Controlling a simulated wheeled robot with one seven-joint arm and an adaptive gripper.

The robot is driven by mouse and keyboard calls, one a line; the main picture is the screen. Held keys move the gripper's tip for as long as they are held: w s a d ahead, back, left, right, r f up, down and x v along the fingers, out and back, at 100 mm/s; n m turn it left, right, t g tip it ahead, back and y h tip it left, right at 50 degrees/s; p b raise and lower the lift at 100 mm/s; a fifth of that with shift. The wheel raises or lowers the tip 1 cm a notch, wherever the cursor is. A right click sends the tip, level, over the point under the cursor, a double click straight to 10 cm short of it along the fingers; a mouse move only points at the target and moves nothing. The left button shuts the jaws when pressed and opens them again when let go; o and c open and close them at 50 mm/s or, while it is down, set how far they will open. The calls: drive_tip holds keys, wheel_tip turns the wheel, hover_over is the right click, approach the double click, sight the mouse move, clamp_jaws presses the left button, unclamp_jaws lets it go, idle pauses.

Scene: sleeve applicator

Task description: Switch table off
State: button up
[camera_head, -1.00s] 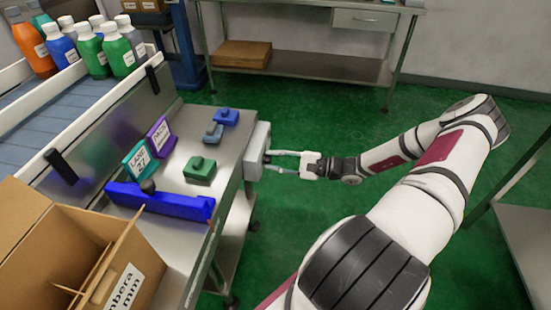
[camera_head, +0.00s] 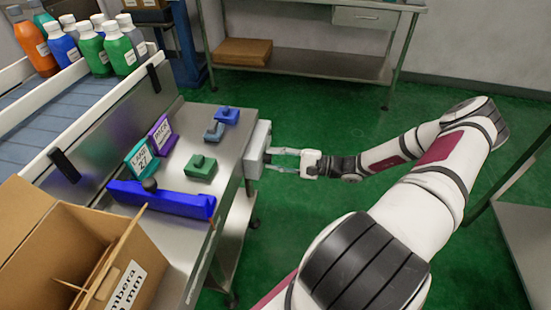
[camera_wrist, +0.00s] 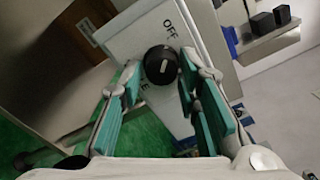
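A light grey switch box (camera_head: 257,150) is fixed to the right end of the steel table (camera_head: 228,168). In the wrist view, the box's white face (camera_wrist: 127,40) carries a round black knob (camera_wrist: 162,65) with a white mark. The word OFF shows above the knob, and a second label below it is partly hidden. My gripper (camera_head: 270,160) is at the box with its fingers spread. In the wrist view, its teal-padded fingers (camera_wrist: 160,78) stand on either side of the knob. I cannot tell whether they touch it.
Blue, grey and green blocks and two labelled stands (camera_head: 161,135) are on the table. A blue bar (camera_head: 165,199) lies at its front. A cardboard box (camera_head: 60,250) is at lower left, with bottles (camera_head: 120,52) on the conveyor behind. Green floor beyond my arm is clear.

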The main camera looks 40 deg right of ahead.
drive_tip(key=shift+o, duration=0.8)
drive_tip(key=v, duration=1.2)
